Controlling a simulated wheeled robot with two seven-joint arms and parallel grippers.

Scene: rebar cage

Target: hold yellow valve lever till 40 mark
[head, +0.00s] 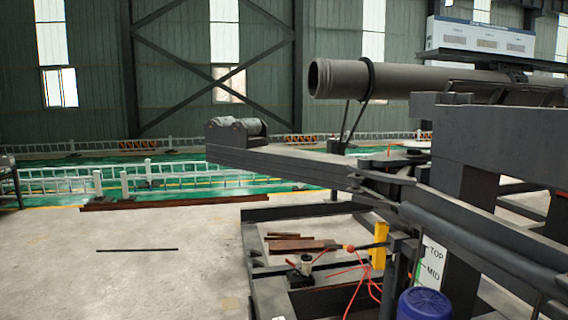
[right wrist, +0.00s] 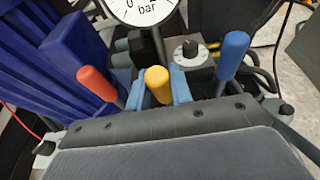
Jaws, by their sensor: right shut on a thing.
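The yellow valve lever (right wrist: 157,80) stands in the middle of the right wrist view, between an orange-red lever (right wrist: 96,84) on the left and a blue lever (right wrist: 233,58) on the right. My right gripper (right wrist: 158,92) is shut on the yellow lever, with light blue fingers on both sides of it. A round white gauge (right wrist: 142,10) marked "bar" is behind the lever. Its upper part is cut off, and I see no needle or 40 mark. My left gripper is in neither view.
A black knob (right wrist: 190,48) on a grey block sits behind, between the yellow and blue levers. Dark blue ribbed parts (right wrist: 50,50) fill the left. In the head view, a long pipe (head: 400,80) lies on a dark steel frame (head: 290,166). Open concrete floor (head: 120,270) lies at left.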

